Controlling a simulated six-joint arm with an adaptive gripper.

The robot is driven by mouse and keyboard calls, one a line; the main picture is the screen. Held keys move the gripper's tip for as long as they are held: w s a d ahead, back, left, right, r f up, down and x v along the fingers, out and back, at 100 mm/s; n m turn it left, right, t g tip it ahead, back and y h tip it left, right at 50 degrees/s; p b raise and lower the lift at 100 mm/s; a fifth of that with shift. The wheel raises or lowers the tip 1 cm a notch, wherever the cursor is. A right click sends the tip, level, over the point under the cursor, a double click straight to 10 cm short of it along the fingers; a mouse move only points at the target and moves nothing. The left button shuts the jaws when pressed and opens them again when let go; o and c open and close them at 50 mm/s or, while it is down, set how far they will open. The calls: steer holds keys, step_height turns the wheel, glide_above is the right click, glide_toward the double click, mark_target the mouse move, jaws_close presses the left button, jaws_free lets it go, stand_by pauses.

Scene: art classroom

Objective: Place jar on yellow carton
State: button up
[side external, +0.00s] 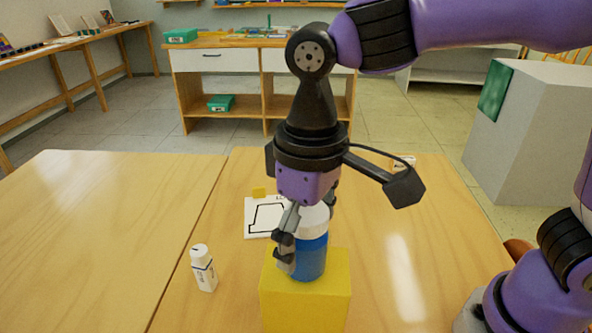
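The jar (312,256) is blue with a pale white upper part. It is upright over the top of the yellow carton (306,309), and its base looks to be at the carton's top face; I cannot tell whether a thin gap remains. My gripper (302,250) points down over the jar. One finger lies against the jar's left side. The other finger is mostly hidden behind the jar. The gripper looks shut on the jar. The carton stands on the wooden table near the front edge of the view.
A small white bottle (204,268) stands left of the carton. A white item (404,162) lies at the table's far side. The table's left part is clear.

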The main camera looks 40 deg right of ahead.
step_height(320, 180, up, 12)
steer(key=s+d+f+m+t, duration=0.1)
steer(key=d+f+t, duration=0.1)
steer(key=d+f, duration=0.3)
steer(key=s+d+f+m+t, duration=0.2)
steer(key=d+f, duration=0.3)
steer(key=d, duration=0.7)
steer(key=shift+d+f+m+t, duration=0.2)
steer(key=shift+d+m+t, duration=0.15)
steer(key=shift+t, duration=0.45)
